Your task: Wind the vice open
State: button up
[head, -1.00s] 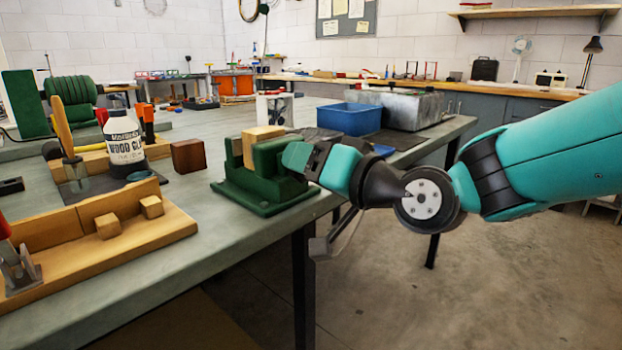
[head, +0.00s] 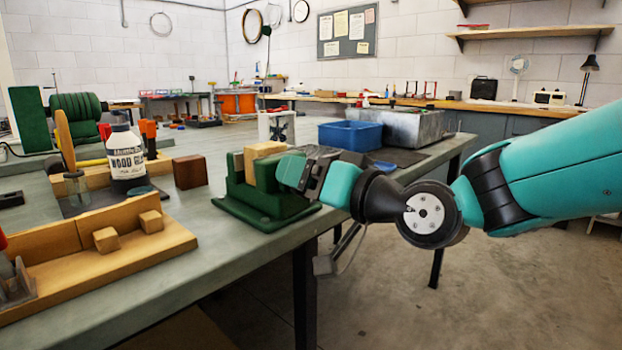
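The green vice (head: 264,205) stands at the front edge of the grey bench. A light wooden block (head: 266,152) sits upright between its jaws. My gripper (head: 290,172) is at the vice's right side, its teal tip against or just in front of the right jaw. The vice's handle is not visible; my gripper covers that side. I cannot see the fingers apart, nor whether they hold anything. A grey bar-like piece (head: 338,255) hangs below my wrist beside the bench edge; I cannot tell what it belongs to.
A dark wooden block (head: 190,172), a glue bottle (head: 126,155) and a wooden jig (head: 95,250) lie left of the vice. A blue bin (head: 350,135) and a metal tank (head: 412,128) stand behind my gripper. The floor right of the bench is clear.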

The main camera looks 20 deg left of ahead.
jog(key=shift+d, duration=0.15)
jog(key=b+v, duration=0.1)
jog(key=v, duration=1.6)
jog(key=shift+b, duration=0.4)
jog(key=shift+s, duration=0.1)
